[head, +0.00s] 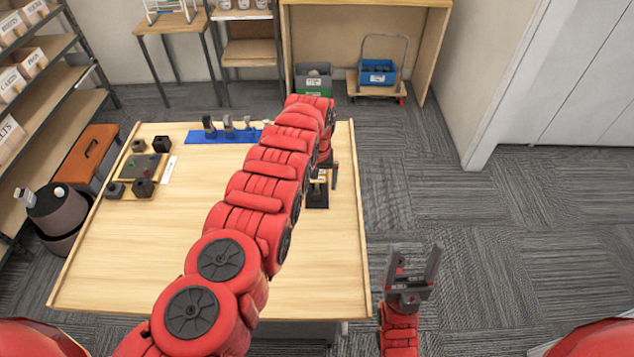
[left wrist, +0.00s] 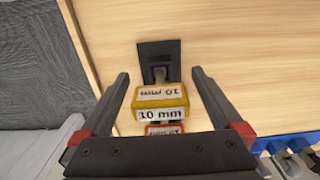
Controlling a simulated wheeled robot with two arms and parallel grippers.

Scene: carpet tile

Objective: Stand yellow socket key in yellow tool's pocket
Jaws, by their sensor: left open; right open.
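A yellow block labelled "10 mm" (left wrist: 160,98), the head of the yellow socket key, shows in the left wrist view between the spread fingers of my left gripper (left wrist: 160,74). A grey stem shows beyond it over a black block (left wrist: 150,50). An orange labelled piece (left wrist: 165,129) is partly hidden below the yellow one. In the head view the black block (head: 317,197) is at the table's right side, with my left gripper (head: 324,180) over it, open. I cannot tell if the fingers touch the key. My right gripper (head: 410,262) is open and empty, off the table's right edge.
A blue rack (head: 202,137) with several grey and dark tools stands at the table's back. A wooden board (head: 127,172) with several dark blocks lies at the back left, a white label strip beside it. The table's left front (head: 120,260) is clear. Shelves stand at left.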

